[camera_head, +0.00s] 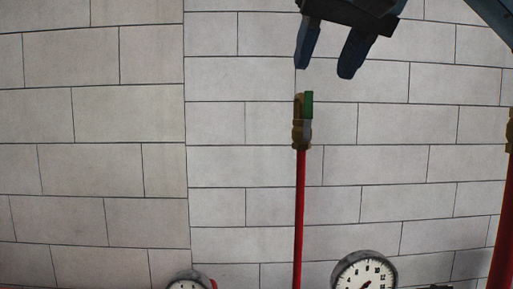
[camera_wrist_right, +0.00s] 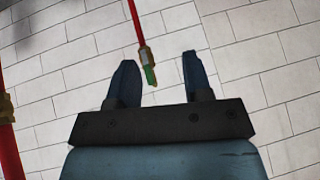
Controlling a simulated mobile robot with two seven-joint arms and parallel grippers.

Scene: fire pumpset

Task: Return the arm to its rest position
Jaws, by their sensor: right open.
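My right gripper (camera_head: 328,58) is at the top of the head view, with its two dark fingers pointing down. It is open and empty. In the right wrist view its fingers (camera_wrist_right: 158,80) stand apart, with a gap between them. Just below it in the head view is a brass valve (camera_head: 300,132) with a green handle (camera_head: 308,105) on top of a thin red pipe (camera_head: 299,210). The valve also shows in the right wrist view (camera_wrist_right: 146,56), between and beyond the fingertips. The fingers look apart from the valve. My left gripper is in neither view.
A white-faced gauge (camera_head: 365,274) is at the bottom of the head view, and a second gauge (camera_head: 187,284) is partly cut off to its left. A thicker red pipe (camera_head: 503,225) runs up the right edge. A pale block wall (camera_head: 90,130) fills the background.

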